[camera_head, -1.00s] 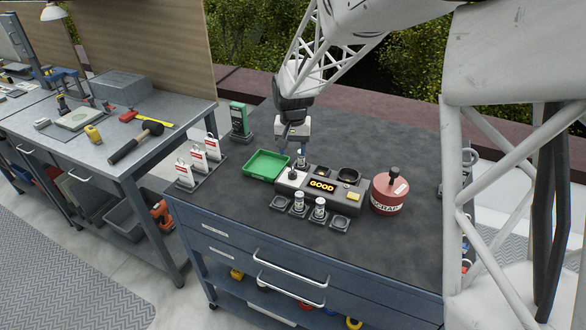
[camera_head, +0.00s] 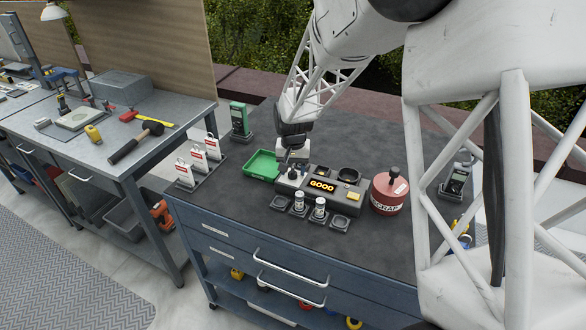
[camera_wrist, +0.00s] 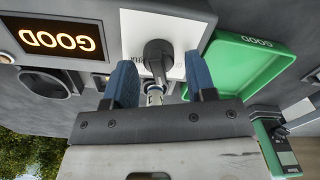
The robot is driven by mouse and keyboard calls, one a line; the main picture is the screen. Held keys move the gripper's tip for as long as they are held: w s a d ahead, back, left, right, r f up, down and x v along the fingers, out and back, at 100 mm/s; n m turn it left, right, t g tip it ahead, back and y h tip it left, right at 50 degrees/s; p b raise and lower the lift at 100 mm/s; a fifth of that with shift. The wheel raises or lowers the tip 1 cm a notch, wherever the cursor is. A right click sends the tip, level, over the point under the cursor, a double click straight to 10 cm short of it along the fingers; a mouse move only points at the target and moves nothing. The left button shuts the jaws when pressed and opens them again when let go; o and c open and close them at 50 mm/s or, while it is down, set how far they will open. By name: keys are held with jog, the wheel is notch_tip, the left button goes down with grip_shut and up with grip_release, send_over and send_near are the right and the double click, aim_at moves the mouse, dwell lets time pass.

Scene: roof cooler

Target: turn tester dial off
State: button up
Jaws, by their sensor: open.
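The tester (camera_head: 342,196) is a grey box on the dark bench, with a lit GOOD display (camera_head: 322,185). Its black dial (camera_wrist: 158,52) sits on a white plate in the wrist view, with a pointer bar. My gripper (camera_wrist: 159,66) is open, its blue fingers on either side of the dial area. I cannot tell whether they touch the dial. A small silver cylinder (camera_wrist: 154,96) shows between the fingers, partly hidden by the gripper body. In the head view my gripper (camera_head: 292,168) is low over the tester's left end and hides part of it.
A green tray (camera_head: 261,165) lies close left of the tester. A red scrap can (camera_head: 388,195) stands to its right. Two small cylinders (camera_head: 299,203) (camera_head: 319,209) stand in holders in front. Tagged stands (camera_head: 185,175) are farther left.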

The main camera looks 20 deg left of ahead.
jog(key=shift+f, duration=0.1)
jog(key=shift+c, duration=0.5)
jog(key=c, duration=0.7)
jog(key=shift+n, duration=0.4)
jog(key=n, duration=0.3)
jog(key=shift+a, duration=0.1)
jog(key=shift+s+a+n, duration=0.1)
jog(key=shift+s+n, duration=0.05)
jog(key=shift+n, duration=1.85)
jog(key=o, duration=0.8)
